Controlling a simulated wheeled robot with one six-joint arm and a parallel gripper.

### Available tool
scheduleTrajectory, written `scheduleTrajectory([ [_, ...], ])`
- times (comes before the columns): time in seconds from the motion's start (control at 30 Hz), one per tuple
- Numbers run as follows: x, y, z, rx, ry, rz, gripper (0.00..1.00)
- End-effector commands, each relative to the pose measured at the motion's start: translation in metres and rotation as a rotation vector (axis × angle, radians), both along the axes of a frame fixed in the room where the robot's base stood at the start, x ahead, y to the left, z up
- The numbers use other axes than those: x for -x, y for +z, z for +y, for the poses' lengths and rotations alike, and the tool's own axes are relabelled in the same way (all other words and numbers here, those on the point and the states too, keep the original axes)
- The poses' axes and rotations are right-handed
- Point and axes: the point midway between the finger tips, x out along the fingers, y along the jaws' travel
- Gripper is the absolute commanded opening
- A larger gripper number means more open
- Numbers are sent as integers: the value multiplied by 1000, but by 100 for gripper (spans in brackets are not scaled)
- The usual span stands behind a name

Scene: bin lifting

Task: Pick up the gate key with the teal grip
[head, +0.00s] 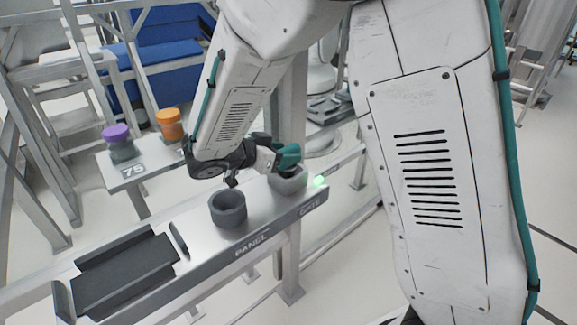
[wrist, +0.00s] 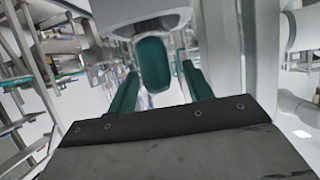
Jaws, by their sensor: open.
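The gate key's teal grip (wrist: 153,66) is a rounded upright block in the wrist view, joined to a grey rounded body at the top of the picture. My gripper (wrist: 160,76) has two teal fingers, open, one on each side of the grip, with gaps visible. The grip appears between or just beyond the fingertips. In the head view my gripper (head: 280,158) is over the grey socket (head: 288,182) at the GATE end of the metal bench. There teal fingers and teal grip overlap, and I cannot separate them.
An empty dark cup-shaped socket (head: 228,208) stands on the bench (head: 205,262) near the PANEL label. A dark tray (head: 125,275) lies at its left. Purple-topped (head: 116,132) and orange-topped (head: 169,122) pieces stand on a side shelf (head: 140,172). A green light (head: 320,182) glows beside the gate socket.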

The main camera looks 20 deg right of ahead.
Motion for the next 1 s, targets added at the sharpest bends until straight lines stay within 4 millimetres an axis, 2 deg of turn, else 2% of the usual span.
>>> scheduleTrajectory([
  [0.1, -4, -6, -14, 0, -2, 0, 51],
  [0.33, -5, -7, -15, -1, 1, 0, 51],
  [0.5, -5, -7, -15, -1, 0, 0, 4],
  [0.53, -5, -7, -15, -1, 0, 0, 0],
  [0.83, -5, -3, -15, -1, 1, -1, 0],
  [1.0, -5, 21, -15, -3, 0, -4, 0],
])
